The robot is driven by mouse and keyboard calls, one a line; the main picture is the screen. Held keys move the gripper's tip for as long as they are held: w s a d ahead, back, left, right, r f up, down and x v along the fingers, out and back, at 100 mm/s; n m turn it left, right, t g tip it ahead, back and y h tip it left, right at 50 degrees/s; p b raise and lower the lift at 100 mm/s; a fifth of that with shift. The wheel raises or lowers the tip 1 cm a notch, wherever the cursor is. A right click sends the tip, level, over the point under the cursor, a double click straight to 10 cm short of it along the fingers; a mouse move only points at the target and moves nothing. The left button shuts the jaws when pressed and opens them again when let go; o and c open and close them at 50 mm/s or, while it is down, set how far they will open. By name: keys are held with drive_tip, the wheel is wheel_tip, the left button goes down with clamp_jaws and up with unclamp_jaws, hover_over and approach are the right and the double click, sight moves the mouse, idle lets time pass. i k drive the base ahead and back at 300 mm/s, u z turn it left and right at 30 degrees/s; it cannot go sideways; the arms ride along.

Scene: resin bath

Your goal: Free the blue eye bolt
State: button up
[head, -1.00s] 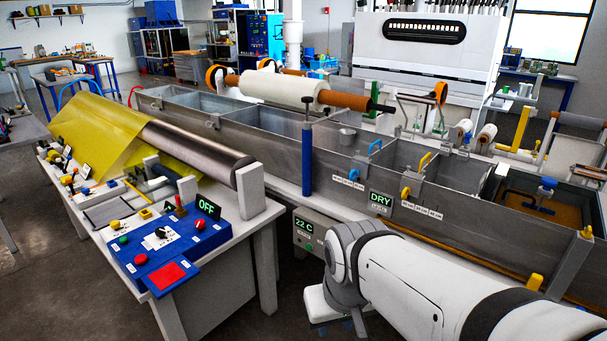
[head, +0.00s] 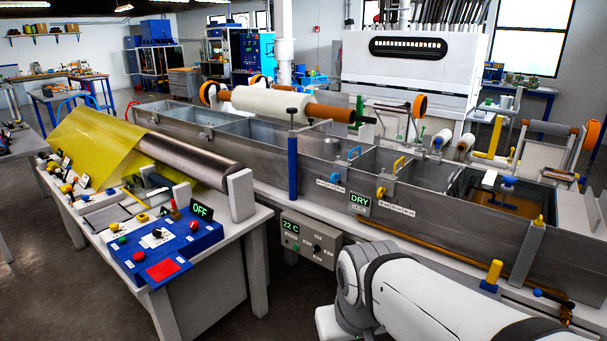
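I cannot tell for sure which part is the blue eye bolt. A blue fitting with a cross-shaped top (head: 508,182) stands over the brown-floored compartment at the right end of the long bath (head: 262,158). A blue loop handle (head: 354,153) sits on a divider of the bath. A small blue round end (head: 537,292) shows low at the right, near a brass fitting. My white arm crosses the lower right of the head view. My gripper is out of the picture.
A grey control box (head: 310,240) reading 22 C hangs on the bath's front, near my arm. A DRY sign (head: 360,202) stands above it. A table with a blue panel (head: 170,245) and yellow sheet (head: 98,150) stands left. Floor shows between table and bath.

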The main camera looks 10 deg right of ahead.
sight(336, 176)
drive_tip(key=i, duration=0.85)
drive_tip(key=u, duration=0.05)
